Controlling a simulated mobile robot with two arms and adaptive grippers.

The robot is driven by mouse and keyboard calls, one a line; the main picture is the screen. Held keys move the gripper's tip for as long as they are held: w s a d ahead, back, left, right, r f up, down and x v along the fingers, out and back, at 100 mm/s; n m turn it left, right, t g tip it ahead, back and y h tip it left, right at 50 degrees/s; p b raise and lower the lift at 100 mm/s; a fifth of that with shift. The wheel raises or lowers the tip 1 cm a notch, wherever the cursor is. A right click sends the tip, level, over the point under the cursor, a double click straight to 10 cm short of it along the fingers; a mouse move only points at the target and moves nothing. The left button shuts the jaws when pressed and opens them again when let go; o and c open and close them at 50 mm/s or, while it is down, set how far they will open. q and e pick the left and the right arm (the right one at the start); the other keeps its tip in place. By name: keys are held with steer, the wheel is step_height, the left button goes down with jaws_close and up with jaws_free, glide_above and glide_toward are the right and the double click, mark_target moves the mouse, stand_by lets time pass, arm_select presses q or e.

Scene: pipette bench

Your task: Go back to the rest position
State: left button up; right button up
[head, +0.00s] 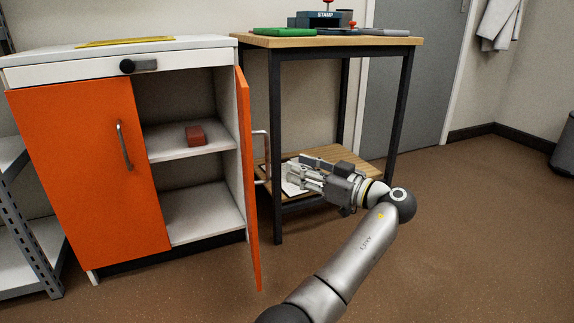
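My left gripper (298,172) is in the middle of the head view, its fingers pointing left toward the cabinet's open orange door (248,170). The fingers look spread, with nothing visible between them. In the picture it overlaps the lower shelf of the wood-topped table (270,42); I cannot tell how close it is to it. My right gripper is not in view.
The white cabinet (200,52) has its left orange door (90,165) shut and its right door swung out. A red-brown block (195,135) lies on its inner shelf.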

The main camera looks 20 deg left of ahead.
arm_select(q)
steer(key=shift+s+d, duration=0.15)
steer(key=shift+d, duration=0.3)
